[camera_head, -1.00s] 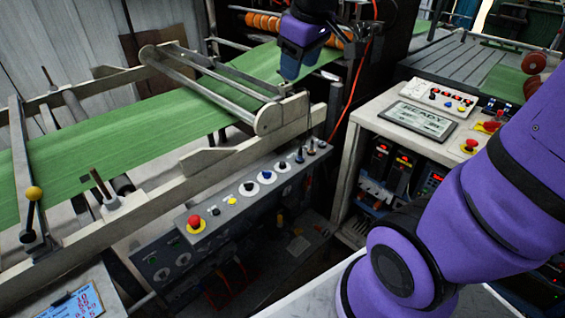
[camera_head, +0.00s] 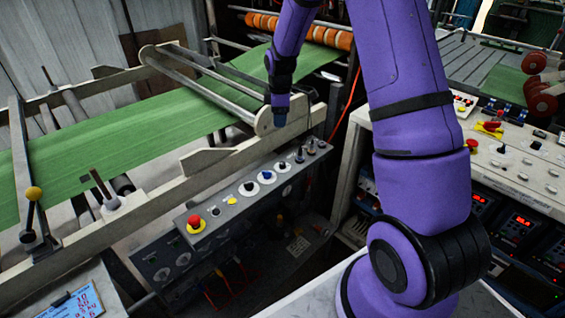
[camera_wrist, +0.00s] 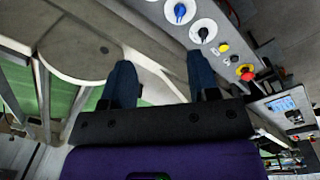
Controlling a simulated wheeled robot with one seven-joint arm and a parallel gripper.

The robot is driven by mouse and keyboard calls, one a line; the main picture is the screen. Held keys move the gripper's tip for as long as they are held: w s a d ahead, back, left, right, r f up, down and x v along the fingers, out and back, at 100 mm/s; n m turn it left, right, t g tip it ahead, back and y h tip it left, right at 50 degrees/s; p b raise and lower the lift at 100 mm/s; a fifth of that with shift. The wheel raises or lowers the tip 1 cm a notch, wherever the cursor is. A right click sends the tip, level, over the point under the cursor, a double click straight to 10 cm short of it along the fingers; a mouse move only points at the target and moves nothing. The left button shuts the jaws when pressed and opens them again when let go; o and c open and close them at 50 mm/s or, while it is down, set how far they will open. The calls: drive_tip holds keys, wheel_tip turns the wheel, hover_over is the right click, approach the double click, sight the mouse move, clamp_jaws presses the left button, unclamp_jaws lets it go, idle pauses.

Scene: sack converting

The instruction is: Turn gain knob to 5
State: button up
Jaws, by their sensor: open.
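The sloped grey control panel (camera_head: 218,216) carries a row of knobs: a dark knob on a white dial (camera_head: 248,187), a blue knob (camera_head: 267,176), another dialled knob (camera_head: 283,166) and dark knobs (camera_head: 299,156) towards the far end. I cannot read which is the gain knob or its numbers. My gripper (camera_head: 281,118) hangs above and behind the panel's far half, near the frame's rounded end plate, apart from the knobs. In the wrist view my gripper (camera_wrist: 162,78) is open and empty, with a blue knob (camera_wrist: 179,11) and a second one (camera_wrist: 204,31) beyond the right finger.
A red emergency button (camera_head: 194,222) and a yellow button (camera_head: 232,199) sit on the panel's near half. The pale machine rail (camera_head: 200,167) and end plate (camera_head: 265,122) lie close to my gripper. Green web (camera_head: 110,151) runs behind. A second console (camera_head: 520,165) stands right.

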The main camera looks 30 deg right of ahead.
drive_tip(key=n, duration=0.2)
hover_over(283, 163)
wheel_tip(283, 163, down, 11)
drive_tip(key=shift+g, duration=0.4)
wheel_tip(283, 163, down, 11)
drive_tip(key=c, duration=0.9)
